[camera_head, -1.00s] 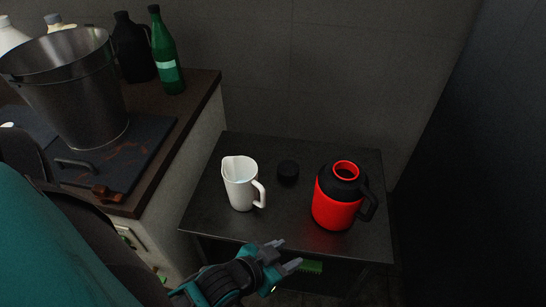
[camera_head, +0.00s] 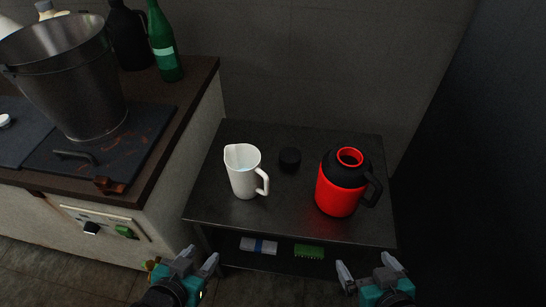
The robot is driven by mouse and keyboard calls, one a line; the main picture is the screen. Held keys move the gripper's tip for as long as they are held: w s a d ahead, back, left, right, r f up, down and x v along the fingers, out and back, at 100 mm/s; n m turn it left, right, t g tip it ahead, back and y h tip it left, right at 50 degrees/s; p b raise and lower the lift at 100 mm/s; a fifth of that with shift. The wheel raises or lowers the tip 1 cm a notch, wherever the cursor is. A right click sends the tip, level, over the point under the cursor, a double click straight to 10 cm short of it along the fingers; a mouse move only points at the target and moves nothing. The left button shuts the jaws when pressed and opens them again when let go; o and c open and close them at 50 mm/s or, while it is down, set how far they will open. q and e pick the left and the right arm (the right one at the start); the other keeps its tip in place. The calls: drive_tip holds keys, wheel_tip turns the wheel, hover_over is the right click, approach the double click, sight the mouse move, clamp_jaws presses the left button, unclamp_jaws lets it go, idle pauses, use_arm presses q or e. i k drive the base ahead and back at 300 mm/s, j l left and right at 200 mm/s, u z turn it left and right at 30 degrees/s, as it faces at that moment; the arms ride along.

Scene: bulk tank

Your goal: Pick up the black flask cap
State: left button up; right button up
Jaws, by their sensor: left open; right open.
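The black flask cap (camera_head: 290,158) lies on the dark side table (camera_head: 224,207), towards its back. It stands between a white jug (camera_head: 243,172) on its left and a red and black flask (camera_head: 338,186) on its right, apart from both. The flask's top is open with a red rim. My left gripper (camera_head: 202,260) is open and empty, in front of the table at the lower left. My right gripper (camera_head: 367,269) is open and empty, in front of the table at the lower right. Neither touches anything.
A counter on the left holds a steel bucket (camera_head: 70,85), a green bottle (camera_head: 163,45) and a black jug (camera_head: 127,38). A blue-and-white item (camera_head: 259,246) and a green brush (camera_head: 309,252) lie on the table's lower shelf. A wall closes the back.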

sight(290, 158)
drive_tip(key=l+u, duration=0.2)
drive_tip(key=u, duration=0.15)
drive_tip(key=k+l+u, duration=0.1)
drive_tip(key=u, duration=0.25)
drive_tip(key=l+u, duration=0.25)
drive_tip(key=u, duration=0.15)
drive_tip(key=i+l, duration=0.2)
drive_tip(key=i, duration=0.2)
